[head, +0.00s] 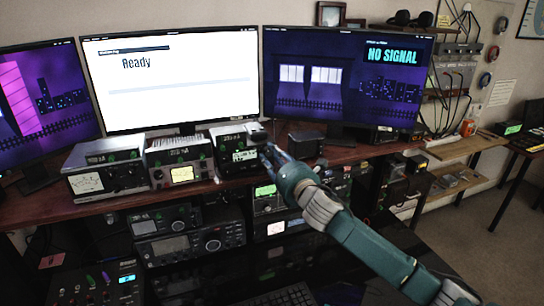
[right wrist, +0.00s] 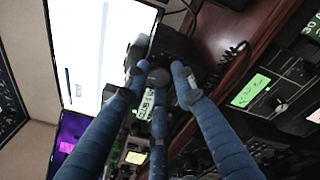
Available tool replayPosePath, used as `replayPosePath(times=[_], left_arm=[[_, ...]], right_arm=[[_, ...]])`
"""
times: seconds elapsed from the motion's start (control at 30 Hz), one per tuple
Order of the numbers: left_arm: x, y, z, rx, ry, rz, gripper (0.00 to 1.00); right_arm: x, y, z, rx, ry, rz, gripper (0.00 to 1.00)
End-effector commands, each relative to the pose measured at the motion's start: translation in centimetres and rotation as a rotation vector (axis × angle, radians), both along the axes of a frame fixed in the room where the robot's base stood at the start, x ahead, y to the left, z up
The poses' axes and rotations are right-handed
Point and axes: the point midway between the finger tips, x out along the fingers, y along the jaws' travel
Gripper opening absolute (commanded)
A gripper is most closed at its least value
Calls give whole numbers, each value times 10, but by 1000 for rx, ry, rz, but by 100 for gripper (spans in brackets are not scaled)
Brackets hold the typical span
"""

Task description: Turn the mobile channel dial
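My right gripper (head: 262,137) reaches in from the lower right in the head view, at the right front of a small radio with a lit pale display (head: 244,155) on the desk shelf. In the right wrist view the blue fingers of my right gripper (right wrist: 158,72) are spread, their dark tips apart near the radio's lit display (right wrist: 147,104). No dial is clearly visible between the fingers; the tips and dark casing hide that area. I cannot tell whether they touch a knob. No readable label marks the mobile channel dial. My left gripper is not seen.
Two radios with meters (head: 104,170) (head: 180,162) stand left of it. Monitors stand behind; one reads "Ready" (head: 170,80), another "NO SIGNAL" (head: 345,85). A dark box (head: 306,144) is close right of the gripper. More radios (head: 190,243) sit below the shelf.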

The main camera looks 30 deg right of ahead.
Motion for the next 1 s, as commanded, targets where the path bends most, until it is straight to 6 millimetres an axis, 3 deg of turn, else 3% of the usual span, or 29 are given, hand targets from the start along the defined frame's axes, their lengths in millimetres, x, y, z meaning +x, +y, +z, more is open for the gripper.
replayPosePath(times=[0.47, 1.0], left_arm=[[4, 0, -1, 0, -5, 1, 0], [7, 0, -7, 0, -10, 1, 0]], right_arm=[[0, 0, -1, 77, -18, -2, 0], [0, 0, -2, 525, -127, -1, 0]])
